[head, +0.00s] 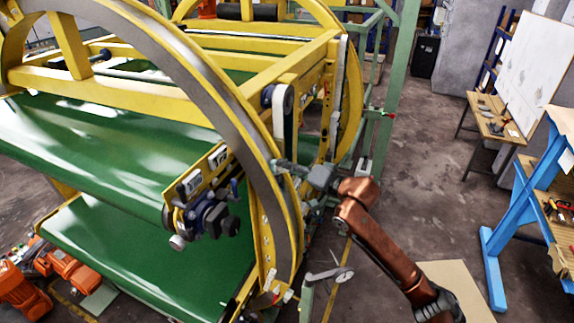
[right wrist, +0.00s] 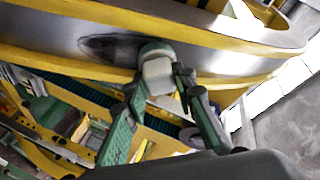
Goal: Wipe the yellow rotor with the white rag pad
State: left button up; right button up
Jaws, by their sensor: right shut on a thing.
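The yellow rotor (head: 222,78) is a big ring with a grey steel band around its rim, and it fills the upper left of the head view. In the right wrist view the rotor's band (right wrist: 215,58) crosses the top and has a dark smear left of centre. My right gripper (head: 284,167) is at the right side of the ring. It is shut on the white rag pad (right wrist: 158,74), which has a grey-green end towards the band. The pad overlaps the band beside the smear; I cannot tell if it touches. My left gripper is out of view.
Green belts (head: 120,250) run through the ring. A green post (head: 385,110) stands behind my right arm. A blue-legged workbench (head: 495,268) and a wooden table with a white board (head: 535,72) are at the right. Orange motors (head: 20,290) sit at the lower left.

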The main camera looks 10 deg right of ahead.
jog(key=shift+s+d+f, duration=1.2)
jog(key=shift+d+f, duration=0.5)
jog(key=shift+f, duration=2.85)
jog(key=shift+w+a+r, duration=0.4)
jog(key=shift+a+r, duration=0.3)
jog(key=shift+r, duration=1.05)
jog(key=shift+w+a+r, duration=0.4)
jog(key=shift+a+r, duration=0.3)
jog(key=shift+r, duration=1)
jog(key=shift+w+a+r, duration=0.4)
jog(key=shift+a+r, duration=0.3)
jog(key=shift+r, duration=1.05)
jog(key=shift+f, duration=0.1)
jog(key=s+d+f, duration=0.1)
jog(key=d+f, duration=0.1)
jog(key=f, duration=0.3)
jog(key=s+d+f+b, duration=0.1)
jog(key=d+f, duration=0.1)
jog(key=f, duration=0.3)
jog(key=shift+s, duration=0.3)
